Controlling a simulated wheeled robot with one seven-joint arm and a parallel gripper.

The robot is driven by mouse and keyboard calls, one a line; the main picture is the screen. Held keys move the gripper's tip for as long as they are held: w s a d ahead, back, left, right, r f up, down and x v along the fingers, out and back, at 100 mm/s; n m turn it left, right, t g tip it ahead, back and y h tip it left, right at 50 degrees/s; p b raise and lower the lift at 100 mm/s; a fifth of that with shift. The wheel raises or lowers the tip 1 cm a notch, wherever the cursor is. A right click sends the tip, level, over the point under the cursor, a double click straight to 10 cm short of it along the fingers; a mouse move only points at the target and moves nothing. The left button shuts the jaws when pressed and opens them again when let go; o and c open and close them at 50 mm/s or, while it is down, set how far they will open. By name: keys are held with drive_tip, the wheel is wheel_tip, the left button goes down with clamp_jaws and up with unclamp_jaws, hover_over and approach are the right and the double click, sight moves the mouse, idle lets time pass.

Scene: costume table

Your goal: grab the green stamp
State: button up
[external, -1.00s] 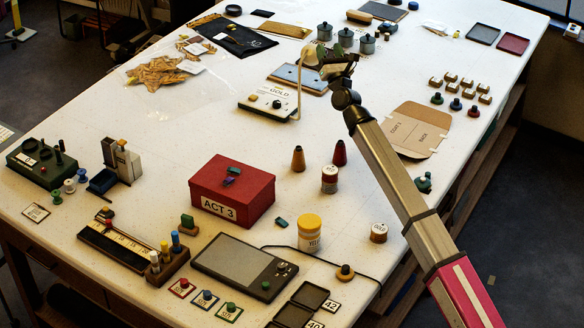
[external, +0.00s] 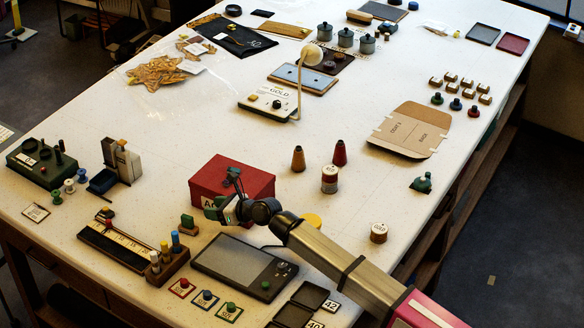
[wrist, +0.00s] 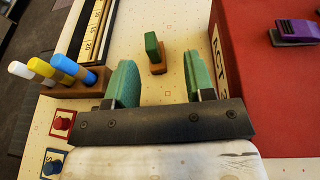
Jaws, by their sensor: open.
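A small green block on a wooden base (external: 188,224) stands upright on the white table, left of the red box; it looks like the green stamp. In the wrist view the green stamp (wrist: 153,47) is ahead of my fingers, near the middle of the gap between them, and not touched. My gripper (external: 216,206) is in front of the red box, to the right of the stamp. In the wrist view my gripper (wrist: 158,74) is open and empty, with two green finger pads. Its height above the table is hard to tell.
The red box (external: 205,180) stands close on the right of my fingers. A wooden rack (external: 170,268) with white, yellow and blue sticks is on the left. A dark tablet (external: 240,262) lies below. Small knobbed pieces (external: 229,309) sit on cards in front.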

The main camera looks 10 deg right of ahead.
sight(192, 221)
drive_tip(key=f, duration=0.1)
drive_tip(key=s, duration=0.1)
drive_tip(key=f+g, duration=0.1)
drive_tip(key=shift+s+a+f+n+h, duration=0.25)
drive_tip(key=shift+f+n+h, duration=0.05)
drive_tip(key=shift+f+n, duration=0.1)
drive_tip(key=shift+a+f, duration=0.15)
drive_tip(key=x, duration=0.5)
drive_tip(key=shift+w, duration=0.1)
drive_tip(key=shift+x, duration=2.75)
drive_tip(key=shift+s+a, duration=0.15)
drive_tip(key=shift+s, duration=0.1)
clamp_jaws()
